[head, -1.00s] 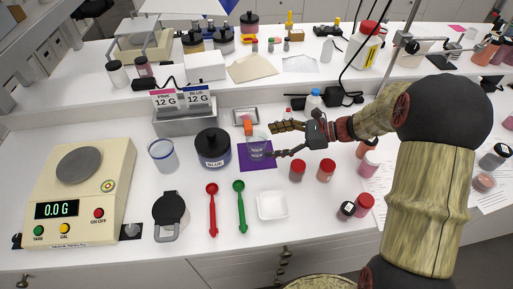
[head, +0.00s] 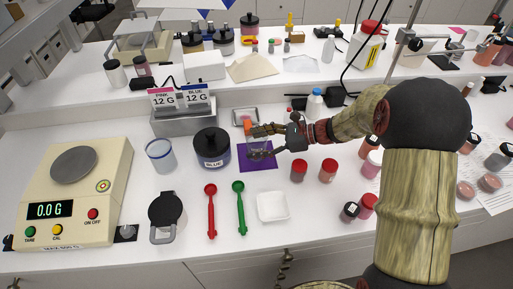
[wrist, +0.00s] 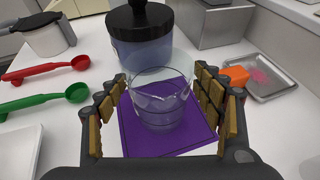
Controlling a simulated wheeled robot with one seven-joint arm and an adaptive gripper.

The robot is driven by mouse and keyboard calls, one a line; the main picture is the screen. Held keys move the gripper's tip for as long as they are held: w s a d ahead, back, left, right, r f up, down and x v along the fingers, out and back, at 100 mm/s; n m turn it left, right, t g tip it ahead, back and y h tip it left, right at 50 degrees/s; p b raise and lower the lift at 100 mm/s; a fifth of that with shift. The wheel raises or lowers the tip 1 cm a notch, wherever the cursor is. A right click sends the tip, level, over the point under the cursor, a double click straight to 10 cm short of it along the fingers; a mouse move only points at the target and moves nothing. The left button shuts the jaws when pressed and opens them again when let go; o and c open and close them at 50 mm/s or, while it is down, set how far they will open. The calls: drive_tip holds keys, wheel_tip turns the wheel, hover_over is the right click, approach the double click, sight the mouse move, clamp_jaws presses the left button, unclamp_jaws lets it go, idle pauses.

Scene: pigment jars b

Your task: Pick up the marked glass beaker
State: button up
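The clear glass beaker with faint markings (wrist: 160,100) stands upright on a purple mat (wrist: 205,133). In the head view the beaker (head: 259,149) is partly hidden by my fingers, and the purple mat (head: 262,163) shows beneath it. My gripper (head: 254,143) reaches in from the right. In the wrist view my gripper (wrist: 163,90) is open, with fingers to the left and right of the beaker. Gaps show between the fingers and the glass.
A blue-labelled dark-lidded jar (head: 212,149) stands just left of the mat. An orange block (wrist: 236,76) and a metal tray (wrist: 265,78) are close to the fingers. Red-lidded jars (head: 299,170) stand to the right. A white dish (head: 272,206) and spoons lie in front.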

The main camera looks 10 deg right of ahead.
drive_tip(key=c, duration=1)
drive_tip(key=shift+r, duration=0.1)
drive_tip(key=shift+c, duration=0.2)
